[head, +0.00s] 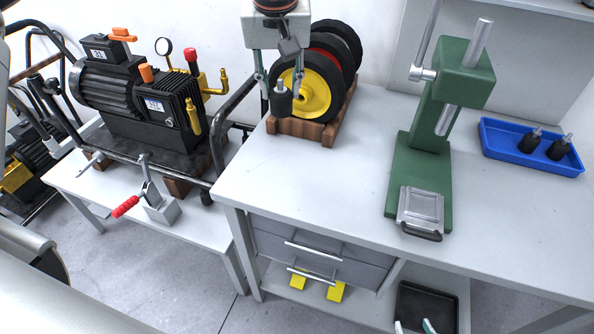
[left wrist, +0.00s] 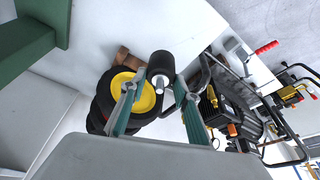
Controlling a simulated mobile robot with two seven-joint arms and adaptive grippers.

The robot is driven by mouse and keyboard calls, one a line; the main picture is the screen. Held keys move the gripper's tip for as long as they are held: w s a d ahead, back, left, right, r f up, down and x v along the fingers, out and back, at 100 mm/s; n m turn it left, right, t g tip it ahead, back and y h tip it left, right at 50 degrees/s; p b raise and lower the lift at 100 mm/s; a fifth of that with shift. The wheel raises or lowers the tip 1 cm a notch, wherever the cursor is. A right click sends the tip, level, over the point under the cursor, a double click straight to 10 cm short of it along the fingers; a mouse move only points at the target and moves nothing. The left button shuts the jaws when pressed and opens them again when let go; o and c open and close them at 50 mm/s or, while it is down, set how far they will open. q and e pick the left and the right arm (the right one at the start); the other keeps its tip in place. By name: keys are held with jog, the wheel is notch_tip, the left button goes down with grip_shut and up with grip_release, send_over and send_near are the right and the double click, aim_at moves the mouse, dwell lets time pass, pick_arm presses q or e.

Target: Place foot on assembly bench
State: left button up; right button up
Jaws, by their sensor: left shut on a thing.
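My left gripper (head: 283,88) is shut on a foot (head: 282,104), a black rubber cylinder with a metal stud pointing up. In the head view it hangs in front of the yellow-hubbed wheels. The left wrist view shows the foot (left wrist: 161,66) between the fingertips (left wrist: 157,88). The assembly bench (head: 325,178) is the light-grey table below. The foot appears above its back left part; the exact gap is unclear. Two similar feet (head: 547,145) stand in a blue tray (head: 505,154) at the bench's right. Only the fingertips of my right gripper (head: 414,327) show at the bottom edge, apart and empty.
A green press (head: 412,165) stands mid-bench. Wheels (head: 322,80) rest on a wooden rack (head: 318,131) at the back left. A pump (head: 145,105) and a red-handled clamp (head: 150,203) are on the lower left table. The bench's front left and front right are clear.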

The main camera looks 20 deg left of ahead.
pick_arm(q)
notch_tip(320, 180, down, 19)
jog(key=shift+r+b, duration=0.1)
jog(key=shift+b, duration=0.55)
jog(key=shift+f, duration=0.3)
jog(key=shift+f, duration=0.1)
jog(key=o, duration=1.3)
jog(key=shift+c, duration=0.2)
